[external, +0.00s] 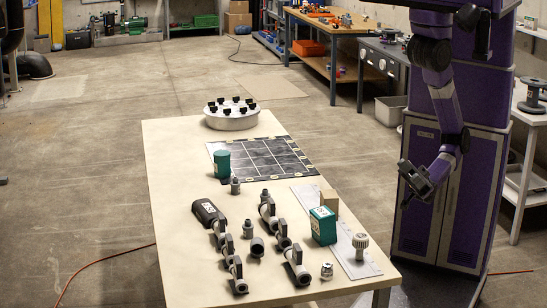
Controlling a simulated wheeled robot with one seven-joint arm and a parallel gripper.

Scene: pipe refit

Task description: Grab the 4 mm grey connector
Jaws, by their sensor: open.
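Several small grey fittings stand among the pipe parts on the long table (180,250). One grey fitting (235,186) stands just in front of the green cylinder. Another grey fitting (248,229) and a darker grey ring-like piece (257,247) stand between the rows of grey pipe pieces with black handles (282,235). A light ribbed fitting (326,270) is near the front right. Size marks are too small to read, so I cannot tell which is the 4 mm connector. My gripper (410,187) is open and empty, off the table's right side, apart from all fittings.
A green cylinder (221,164), a black grid mat (270,157) and a white round holder with black knobs (231,118) occupy the table's far part. A green box (323,226), a tan block (329,201) and a pale ribbed knob (360,245) are on the right. The left strip is clear.

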